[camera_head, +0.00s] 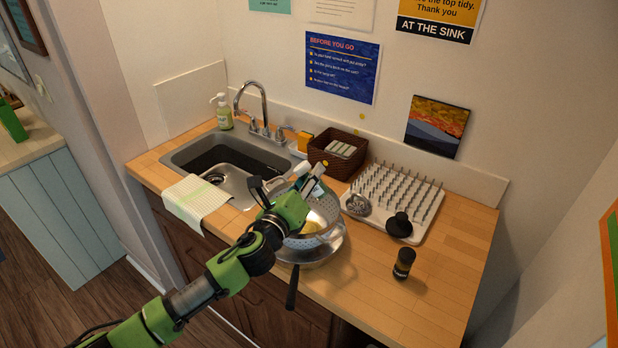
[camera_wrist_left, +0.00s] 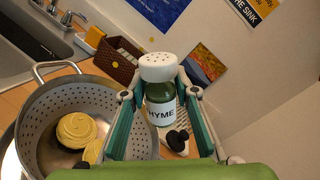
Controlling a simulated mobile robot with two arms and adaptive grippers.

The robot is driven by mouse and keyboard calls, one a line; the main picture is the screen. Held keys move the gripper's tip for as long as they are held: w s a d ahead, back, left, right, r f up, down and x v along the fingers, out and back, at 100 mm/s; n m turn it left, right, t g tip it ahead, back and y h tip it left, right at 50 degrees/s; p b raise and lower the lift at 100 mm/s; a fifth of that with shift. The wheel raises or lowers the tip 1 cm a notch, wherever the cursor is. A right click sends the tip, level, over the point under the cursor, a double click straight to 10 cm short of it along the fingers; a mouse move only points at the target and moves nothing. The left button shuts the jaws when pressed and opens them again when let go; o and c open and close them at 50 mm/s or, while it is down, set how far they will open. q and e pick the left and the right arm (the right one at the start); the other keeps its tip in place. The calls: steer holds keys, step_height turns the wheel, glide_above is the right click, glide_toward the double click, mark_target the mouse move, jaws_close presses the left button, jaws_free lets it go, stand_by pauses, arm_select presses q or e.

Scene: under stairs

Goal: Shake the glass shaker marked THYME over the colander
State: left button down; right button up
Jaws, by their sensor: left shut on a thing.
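The glass shaker marked THYME (camera_wrist_left: 161,100) has a white perforated cap and green contents. My left gripper (camera_head: 297,187) is shut on it; in the left wrist view the fingers (camera_wrist_left: 158,98) close on both its sides, with the cap up. The metal colander (camera_head: 322,209) stands below and beside the gripper, partly hidden by it in the head view. In the left wrist view the colander (camera_wrist_left: 48,105) is left of the shaker and holds yellow pieces (camera_wrist_left: 76,130). My right gripper is not in view.
A pan with a dark handle (camera_head: 292,287) is under the colander. A dark jar (camera_head: 403,264) stands on the counter to the right. A drying rack (camera_head: 425,212), brown basket (camera_head: 345,142) and sink (camera_head: 205,163) are behind.

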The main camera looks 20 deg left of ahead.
arm_select(q)
steer(key=n+b, duration=0.1)
steer(key=n, duration=0.1)
steer(key=d+f+n+b, duration=0.1)
steer(key=n+b, duration=0.1)
steer(key=f+n+b, duration=0.1)
steer(key=n+b, duration=0.1)
steer(key=n, duration=0.1)
steer(key=shift+d+f, duration=0.2)
steer(key=shift+f, duration=0.05)
steer(key=shift+n+b, duration=0.4)
steer(key=shift+n, duration=0.5)
steer(key=shift+n+b, duration=0.4)
steer(key=shift+n, duration=0.4)
steer(key=n, duration=0.1)
steer(key=r+n+p, duration=0.1)
steer(key=n, duration=0.1)
steer(key=shift+w+r+p, duration=0.1)
steer(key=shift+r+p, duration=0.15)
steer(key=shift+p, duration=0.05)
steer(key=n, duration=0.1)
steer(key=n+p, duration=0.1)
steer(key=shift+a+r+n, duration=0.3)
steer(key=shift+r+n, duration=0.05)
steer(key=shift+n, duration=0.35)
steer(key=shift+f, duration=0.1)
